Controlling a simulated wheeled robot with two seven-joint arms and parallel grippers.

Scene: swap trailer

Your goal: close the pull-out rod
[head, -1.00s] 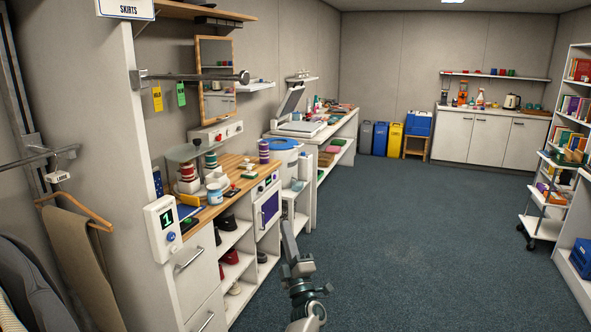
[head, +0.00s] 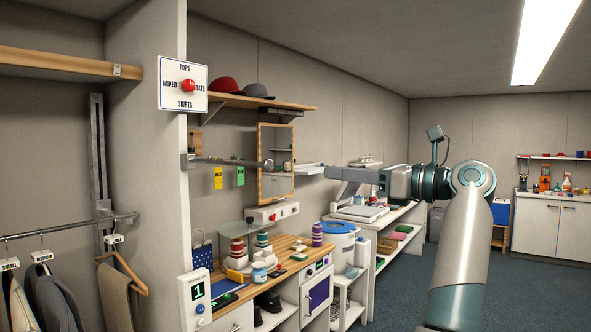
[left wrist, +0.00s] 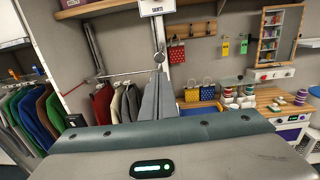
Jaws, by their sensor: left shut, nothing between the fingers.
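The pull-out rod (head: 228,161) is a grey metal bar. It sticks out from a bracket on the edge of the white panel and ends in a round knob (head: 267,164). My left gripper (head: 330,173) is shut and empty, raised to about the rod's height, its fingers pointing left toward the knob. A gap shows between fingertips and knob in the head view. In the left wrist view the shut fingers (left wrist: 158,76) point up the picture, and the round knob (left wrist: 159,57) shows just past their tips, nearly end-on. My right gripper is in neither view.
A sign with a red dial (head: 188,84) is above the rod. Yellow (head: 218,178) and green tags hang behind it, near a mirror (head: 275,165). A wooden counter (head: 290,249) with spools stands below. Clothes hang at left (head: 52,301). Floor at right is clear.

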